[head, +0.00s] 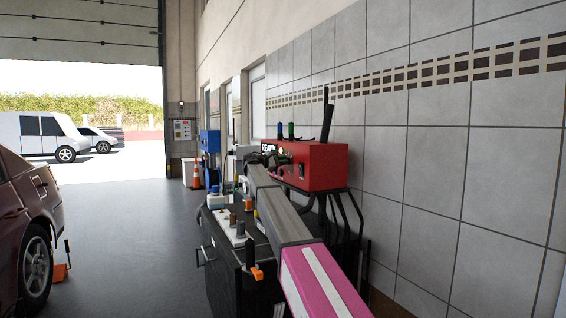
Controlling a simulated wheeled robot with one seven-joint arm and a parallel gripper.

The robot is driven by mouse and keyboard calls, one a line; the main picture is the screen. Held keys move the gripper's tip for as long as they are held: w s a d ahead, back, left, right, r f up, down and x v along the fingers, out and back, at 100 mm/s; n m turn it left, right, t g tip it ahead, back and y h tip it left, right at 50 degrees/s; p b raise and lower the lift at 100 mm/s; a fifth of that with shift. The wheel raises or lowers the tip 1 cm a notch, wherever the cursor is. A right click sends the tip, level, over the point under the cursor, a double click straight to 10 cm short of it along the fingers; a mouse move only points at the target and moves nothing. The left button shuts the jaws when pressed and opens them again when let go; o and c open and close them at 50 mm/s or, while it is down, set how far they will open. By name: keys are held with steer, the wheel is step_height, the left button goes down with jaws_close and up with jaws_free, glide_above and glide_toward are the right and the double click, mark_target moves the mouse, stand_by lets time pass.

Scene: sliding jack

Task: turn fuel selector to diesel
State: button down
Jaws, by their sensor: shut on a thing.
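The red analyser box (322,165) stands on a dark cart by the tiled wall. Its front face points left and shows a small display reading "READY" (268,147). My arm reaches forward from the bottom of the head view to this front. My gripper (277,160) is dark and small there, at the face just below the display, shut on what seems to be the fuel selector knob. The knob is hidden by my gripper and wrist, so its setting cannot be read.
The cart top (222,215) holds several bottles and small parts left of my arm. An orange-handled tool (257,272) is at its near edge. A dark red car (25,225) stands at the left. The floor between car and cart is clear.

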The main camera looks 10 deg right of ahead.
stand_by(0.6)
steer(key=c, duration=1.1)
jaws_free()
steer(key=shift+c, duration=0.2)
steer(key=shift+a, duration=0.15)
steer(key=v, duration=1)
steer(key=shift+s+a, duration=0.15)
steer(key=shift+a, duration=0.15)
